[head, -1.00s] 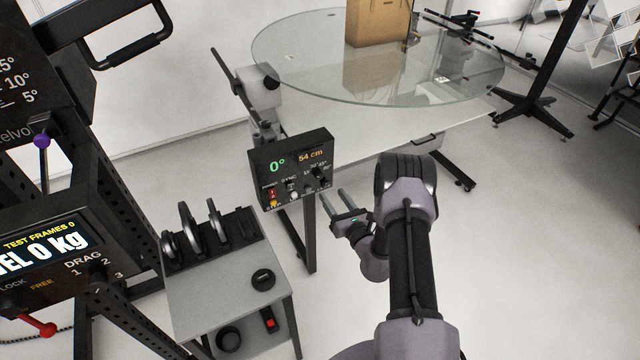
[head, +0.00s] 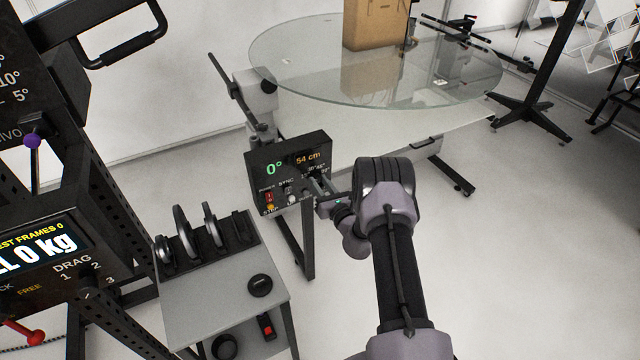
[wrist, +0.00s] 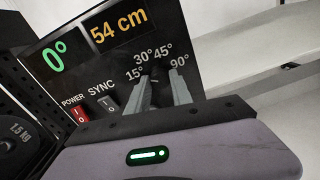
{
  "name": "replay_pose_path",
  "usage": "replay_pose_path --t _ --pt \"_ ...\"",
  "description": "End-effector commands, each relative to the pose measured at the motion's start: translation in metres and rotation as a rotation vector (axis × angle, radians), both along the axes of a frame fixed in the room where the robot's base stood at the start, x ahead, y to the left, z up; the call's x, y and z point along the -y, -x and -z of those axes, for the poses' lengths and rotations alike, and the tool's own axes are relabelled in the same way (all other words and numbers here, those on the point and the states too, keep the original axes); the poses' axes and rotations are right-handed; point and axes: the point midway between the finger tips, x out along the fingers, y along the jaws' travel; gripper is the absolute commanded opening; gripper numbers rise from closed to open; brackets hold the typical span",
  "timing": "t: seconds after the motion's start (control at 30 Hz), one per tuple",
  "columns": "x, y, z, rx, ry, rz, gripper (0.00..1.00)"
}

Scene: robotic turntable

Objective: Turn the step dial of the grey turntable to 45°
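The black control box (head: 289,168) of the turntable stands left of my gripper in the head view. Its display reads 0° in green and 54 cm in orange, also in the wrist view (wrist: 75,50). The step dial (wrist: 156,77) is small and dark, under the labels 15°, 30°, 45° and 90°; its pointer cannot be read. My gripper (head: 317,186) is at the dial area of the panel. In the wrist view its two fingers (wrist: 160,88) are apart, with the dial region between them. Whether they touch the dial cannot be told.
A red power switch (wrist: 81,114) and a sync switch (wrist: 108,104) sit left of the dial. The glass turntable disc (head: 290,70) carries a cardboard box (head: 375,28) behind the panel. A grey cart (head: 205,295) with weight plates stands front left.

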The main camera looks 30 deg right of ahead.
Motion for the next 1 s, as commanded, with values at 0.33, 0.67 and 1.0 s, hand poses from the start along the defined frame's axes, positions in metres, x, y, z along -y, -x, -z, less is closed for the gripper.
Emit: replay_pose_path --t 0.33,0.67,1.0 --pt "0.0000 0.0003 0.0003 -0.002 -0.051 0.000 0.00" --pt "-0.0001 0.0003 0.0001 -0.012 -0.293 0.000 0.00" --pt "-0.0002 0.0004 -0.0001 -0.023 -0.619 0.000 0.00"
